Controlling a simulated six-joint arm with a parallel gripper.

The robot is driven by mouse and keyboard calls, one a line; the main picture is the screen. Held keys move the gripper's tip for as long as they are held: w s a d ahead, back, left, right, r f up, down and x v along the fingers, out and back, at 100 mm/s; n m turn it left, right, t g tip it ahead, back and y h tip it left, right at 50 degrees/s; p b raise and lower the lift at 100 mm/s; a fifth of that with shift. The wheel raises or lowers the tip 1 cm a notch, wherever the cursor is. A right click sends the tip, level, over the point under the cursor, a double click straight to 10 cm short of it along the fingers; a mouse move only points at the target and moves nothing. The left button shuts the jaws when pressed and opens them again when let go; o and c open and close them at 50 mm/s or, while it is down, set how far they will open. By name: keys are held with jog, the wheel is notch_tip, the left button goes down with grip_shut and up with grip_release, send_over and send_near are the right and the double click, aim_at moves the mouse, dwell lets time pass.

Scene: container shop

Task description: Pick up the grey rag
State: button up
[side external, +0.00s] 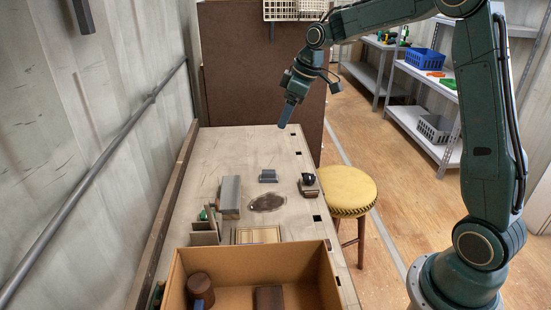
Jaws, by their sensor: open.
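I cannot pick out the grey rag for certain. A flat, dark grey-brown, mottled patch (268,203) with an irregular outline lies in the middle of the table, and it may be the rag. A small blue-grey object (268,176) sits just behind it, too small to identify. My gripper (287,116) is open and empty, pointing down above the far end of the table, well behind and above these objects. Its fingers show side-on, so the gap between them is hidden.
A grey block (231,193) stands left of the patch. A black rounded object (308,179) sits on a small base at right. A shallow wooden tray (258,235) lies in front. A cardboard box (254,258) holds brown items. A yellow stool (347,188) stands beside the table (245,145), whose far end is clear.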

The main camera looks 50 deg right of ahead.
jog(key=w+d+f+n, duration=0.1)
jog(key=w+d+f, duration=0.4)
jog(key=f, duration=0.2)
jog(key=n+y, duration=0.1)
jog(key=n, duration=0.1)
send_near(269, 171)
jog(key=r, duration=0.1)
jog(key=d+r, duration=0.1)
jog(key=s+r, duration=0.1)
jog(key=shift+d, duration=0.3)
jog(key=x, duration=0.8)
jog(key=shift+a+f, duration=0.2)
jog(key=shift+f, duration=0.05)
jog(key=shift+f, duration=0.1)
jog(key=shift+x, duration=2.55)
jog(key=shift+w+a, duration=0.1)
jog(key=shift+a, duration=0.05)
